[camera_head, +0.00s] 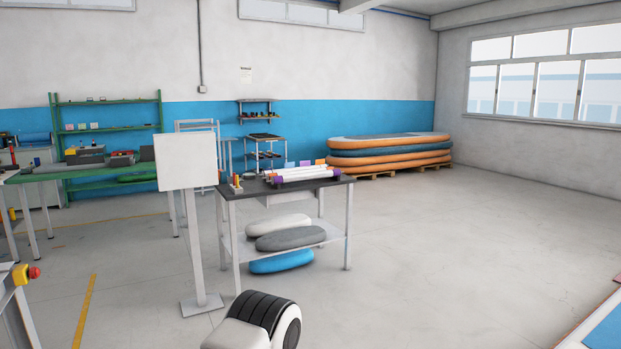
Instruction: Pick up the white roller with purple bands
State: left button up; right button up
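A white roller with purple bands (306,175) lies on the dark top of a grey-legged work table (240,191) in the middle of the head view. Its purple bands show near both ends. Another pale roller (296,170) seems to lie just behind it, partly hidden. The table stands some distance in front of me. Neither of my grippers is in view.
A white board on a stand (185,162) stands at the table's left front. Stacked inflatable boards (390,152) lie behind. The floor (430,265) right of the table is clear.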

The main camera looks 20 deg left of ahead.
aim_at(292, 177)
jog(key=i+j+u, duration=0.35)
jog(key=i, duration=0.3)
jog(key=i+j+u, duration=0.3)
jog(key=i, duration=0.4)
jog(key=i+u, duration=0.35)
jog(key=i, duration=0.35)
